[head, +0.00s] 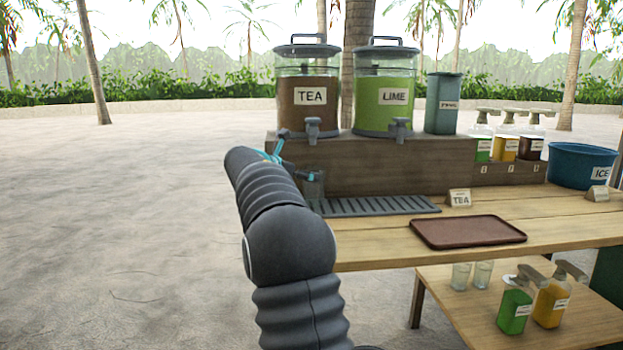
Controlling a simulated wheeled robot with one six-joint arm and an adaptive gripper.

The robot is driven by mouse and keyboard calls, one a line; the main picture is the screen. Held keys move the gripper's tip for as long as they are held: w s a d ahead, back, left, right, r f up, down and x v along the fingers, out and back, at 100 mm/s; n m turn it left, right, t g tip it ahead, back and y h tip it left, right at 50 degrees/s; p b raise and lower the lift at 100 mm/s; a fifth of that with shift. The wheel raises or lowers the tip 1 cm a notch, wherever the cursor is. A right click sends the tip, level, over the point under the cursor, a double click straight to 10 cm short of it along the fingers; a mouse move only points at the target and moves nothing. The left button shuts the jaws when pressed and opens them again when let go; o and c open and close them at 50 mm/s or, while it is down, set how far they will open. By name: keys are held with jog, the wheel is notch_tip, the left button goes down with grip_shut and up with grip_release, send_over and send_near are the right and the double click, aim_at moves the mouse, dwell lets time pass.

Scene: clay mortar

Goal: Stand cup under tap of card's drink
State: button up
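The card (460,199) on the table reads TEA. The TEA dispenser (309,97) stands on a wooden riser, with its grey tap (313,131) at the front. A greyish, see-through cup (314,188) appears to stand upright at the left end of the slatted drip tray (375,206), below the TEA tap. My gripper (297,158) is just left of the cup, with its dark and teal fingers spread apart. The lower finger overlaps the cup's rim area in the picture; I cannot tell if they touch. My arm hides part of the gripper.
The LIME dispenser (384,100) with its tap (399,130) stands right of TEA. A grey-green container (443,105), several pump bottles (504,148) and a blue ICE tub (580,166) are further right. An empty brown tray (468,231) lies in front. Glasses (461,276) stand on the lower shelf.

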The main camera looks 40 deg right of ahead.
jog(key=v, duration=0.7)
jog(key=shift+s, duration=0.1)
jog(key=s+a+f+m+y, duration=0.4)
jog(key=s+a+f+m, duration=0.2)
jog(key=s+a, duration=0.4)
jog(key=s+a+f+m+t+y, duration=0.1)
jog(key=s+a+f+m+y, duration=0.4)
jog(key=s+a, duration=0.6)
jog(key=s+a+f+m+t+y, duration=0.1)
jog(key=s+a+f+m+y, duration=0.3)
jog(key=s+a+f+m, duration=0.5)
jog(key=s+a, duration=0.1)
jog(key=s, duration=0.7)
jog(key=shift+a+f+m+y, duration=0.25)
jog(key=shift+a+m+y, duration=0.05)
jog(key=shift+a, duration=0.1)
